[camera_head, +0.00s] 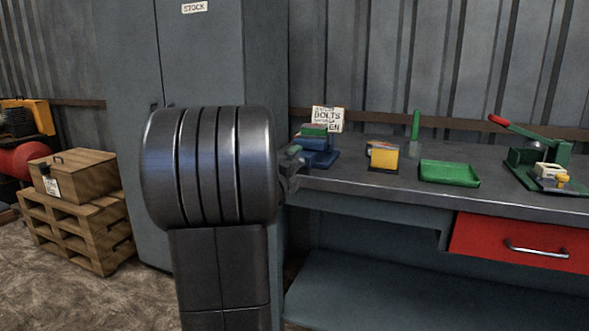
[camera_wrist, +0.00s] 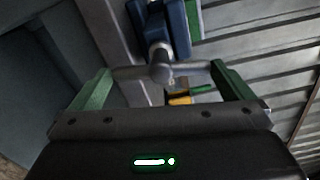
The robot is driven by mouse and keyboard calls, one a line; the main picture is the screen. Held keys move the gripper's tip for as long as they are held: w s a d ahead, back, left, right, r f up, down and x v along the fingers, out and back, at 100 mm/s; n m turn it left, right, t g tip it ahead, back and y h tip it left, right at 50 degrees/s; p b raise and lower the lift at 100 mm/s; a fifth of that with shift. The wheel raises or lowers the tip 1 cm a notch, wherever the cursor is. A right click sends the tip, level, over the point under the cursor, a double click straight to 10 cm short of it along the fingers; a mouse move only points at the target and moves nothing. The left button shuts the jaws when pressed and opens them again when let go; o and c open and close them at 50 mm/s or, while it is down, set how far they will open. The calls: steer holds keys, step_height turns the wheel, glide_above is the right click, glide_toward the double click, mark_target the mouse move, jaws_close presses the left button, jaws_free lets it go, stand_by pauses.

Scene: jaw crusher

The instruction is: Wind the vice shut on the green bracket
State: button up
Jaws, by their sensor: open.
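The blue vice (camera_head: 320,158) stands at the left end of the bench, with the green bracket (camera_head: 314,130) at its top. In the wrist view the vice's blue body (camera_wrist: 178,28) is at the top, with a green strip of the bracket (camera_wrist: 195,18) beside it. The grey handle bar (camera_wrist: 190,70) and its round hub lie crosswise between the fingers of my gripper (camera_wrist: 160,70). My gripper is open, one green finger near each end of the bar. I cannot tell whether they touch. In the head view my arm partly hides it.
A label card (camera_head: 328,118) stands behind the vice. A yellow box (camera_head: 384,158), a green tray (camera_head: 450,173) and a green press with a red-tipped lever (camera_head: 525,160) stand farther right on the bench (camera_head: 350,182). A grey cabinet (camera_head: 215,70) is at left.

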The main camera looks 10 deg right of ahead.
steer(key=p+v, duration=0.1)
steer(key=v, duration=1)
steer(key=shift+s+a+p, duration=0.25)
steer(key=shift+p, duration=0.1)
steer(key=b+x, duration=0.2)
steer(key=x, duration=1.2)
steer(key=shift+s+r, duration=0.1)
